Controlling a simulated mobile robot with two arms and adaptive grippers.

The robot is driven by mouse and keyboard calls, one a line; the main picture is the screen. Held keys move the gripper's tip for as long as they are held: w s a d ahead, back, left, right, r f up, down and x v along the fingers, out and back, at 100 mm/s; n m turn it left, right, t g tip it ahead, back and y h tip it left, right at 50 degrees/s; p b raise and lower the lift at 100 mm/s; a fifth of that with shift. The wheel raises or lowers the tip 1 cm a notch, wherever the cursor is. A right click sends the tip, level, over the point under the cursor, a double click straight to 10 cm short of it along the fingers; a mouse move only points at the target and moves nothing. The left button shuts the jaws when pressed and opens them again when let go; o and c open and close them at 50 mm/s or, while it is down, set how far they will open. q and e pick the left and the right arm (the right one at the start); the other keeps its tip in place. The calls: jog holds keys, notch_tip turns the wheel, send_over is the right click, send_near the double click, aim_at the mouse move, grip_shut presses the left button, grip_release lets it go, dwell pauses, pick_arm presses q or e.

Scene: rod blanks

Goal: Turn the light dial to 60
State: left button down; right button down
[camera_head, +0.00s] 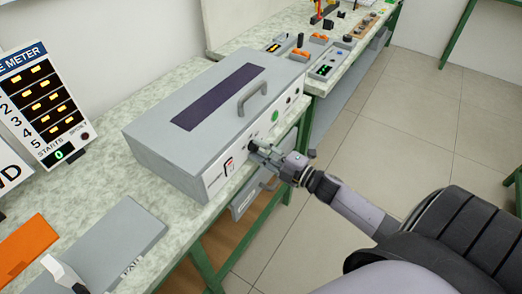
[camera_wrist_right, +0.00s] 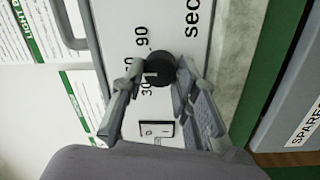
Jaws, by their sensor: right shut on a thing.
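The light dial is a round black knob (camera_wrist_right: 160,68) on the pale front panel of a grey box (camera_head: 165,150). In the wrist view my right gripper (camera_wrist_right: 158,76) has one finger on each side of the knob and is shut on it. My left gripper is not in view.
The box has a handle (camera_head: 252,98) on top and a green button (camera_head: 275,116) in front. A meter board (camera_head: 38,105) stands at the left. Open floor (camera_head: 420,130) lies at the right.

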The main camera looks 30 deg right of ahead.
jog(key=c, duration=1.2)
grip_release()
jog(key=shift+c, duration=0.2)
jog(key=shift+s, duration=0.15)
jog(key=v, duration=1.1)
jog(key=shift+s+d, duration=0.15)
jog(key=shift+s, duration=0.2)
jog(key=shift+f, duration=0.1)
